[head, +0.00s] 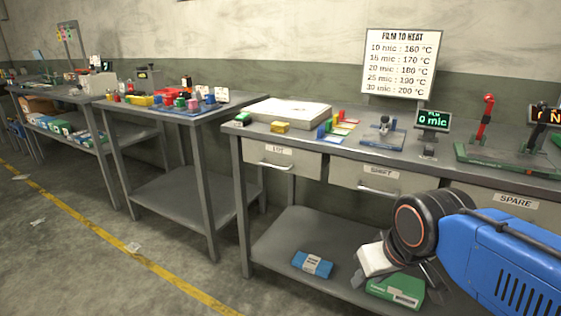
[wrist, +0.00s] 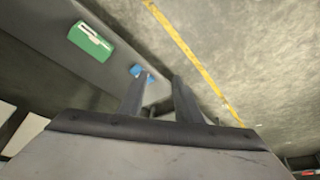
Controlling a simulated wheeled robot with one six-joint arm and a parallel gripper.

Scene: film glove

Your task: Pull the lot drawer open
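The lot drawer (head: 281,157) is the leftmost drawer under the near workbench, marked "LOT". It looks shut, its front in line with the bench edge. Its bar handle (head: 276,165) is in plain sight, with nothing touching it. My gripper is low in front of the bench in the head view, right of and below the lot drawer and well apart from it. Its fingertips are hard to make out there. In the wrist view my gripper (wrist: 154,78) has two dark fingers spread apart with nothing held. I cannot make out the lot drawer in the wrist view.
The shift drawer (head: 366,179) and spare drawer (head: 498,203) are to the right. A blue packet (head: 312,264) and green box (head: 396,290) lie on the lower shelf (head: 283,238). A white case (head: 287,111) stands above the lot drawer. Floor in front is mostly clear.

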